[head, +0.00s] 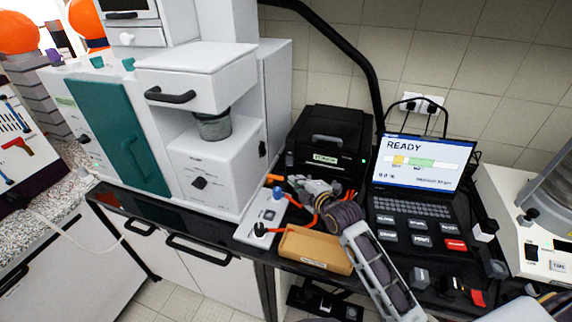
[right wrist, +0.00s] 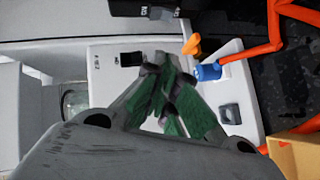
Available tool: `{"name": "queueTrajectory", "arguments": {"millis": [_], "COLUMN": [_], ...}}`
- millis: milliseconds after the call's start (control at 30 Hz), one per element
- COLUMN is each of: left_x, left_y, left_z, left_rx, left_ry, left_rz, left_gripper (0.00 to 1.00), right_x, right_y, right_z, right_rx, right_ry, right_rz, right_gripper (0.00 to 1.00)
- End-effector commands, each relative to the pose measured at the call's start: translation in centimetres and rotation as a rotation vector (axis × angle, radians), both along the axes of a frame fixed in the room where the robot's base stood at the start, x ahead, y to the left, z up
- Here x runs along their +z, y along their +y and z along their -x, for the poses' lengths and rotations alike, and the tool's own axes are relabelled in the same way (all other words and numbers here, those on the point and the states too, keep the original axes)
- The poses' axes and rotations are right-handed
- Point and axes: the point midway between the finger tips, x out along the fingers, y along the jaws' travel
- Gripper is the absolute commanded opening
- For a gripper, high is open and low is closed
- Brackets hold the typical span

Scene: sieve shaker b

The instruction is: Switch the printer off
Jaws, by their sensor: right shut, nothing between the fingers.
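The printer appears to be the black box (head: 325,145) with a top handle, a pale green front label and a small green light, standing against the wall. My right gripper (head: 281,186) is in front of its lower left side, shut and empty. In the right wrist view the green-padded fingers (right wrist: 167,85) are closed together over a white box (right wrist: 105,90). At the top of that view a dark housing (right wrist: 122,8) carries a small grey part (right wrist: 160,13), perhaps a switch; I cannot tell its position. My left gripper is not in view.
The white box also shows in the head view (head: 250,236), with orange tubing and a blue fitting (right wrist: 208,72). A cardboard-coloured box (head: 315,250) lies in front. A laptop (head: 415,165) reading READY stands right; a white cabinet (head: 215,165) stands left.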

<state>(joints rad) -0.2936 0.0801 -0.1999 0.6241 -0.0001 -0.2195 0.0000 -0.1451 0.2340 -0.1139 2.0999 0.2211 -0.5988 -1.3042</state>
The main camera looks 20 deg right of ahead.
Motion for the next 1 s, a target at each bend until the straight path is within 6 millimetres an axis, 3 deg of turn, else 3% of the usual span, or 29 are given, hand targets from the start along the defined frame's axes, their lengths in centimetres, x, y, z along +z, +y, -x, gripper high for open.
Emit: {"name": "queueTrajectory", "arguments": {"millis": [300,567,1000], "left_x": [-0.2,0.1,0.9], "left_y": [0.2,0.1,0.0], "left_z": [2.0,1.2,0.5], "left_rx": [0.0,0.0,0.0], "left_ry": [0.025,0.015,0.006], "left_rz": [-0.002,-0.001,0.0], "left_gripper": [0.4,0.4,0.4], "right_x": [0.0,-0.2,-1.0], "right_y": [0.0,0.1,0.9], "right_z": [0.0,-0.7,-4.1], "right_rx": [0.0,0.0,-0.001], "right_ry": [0.0,0.0,0.0], "right_rz": [0.0,-0.001,-0.002], "right_gripper": [0.0,0.0,0.0]}}
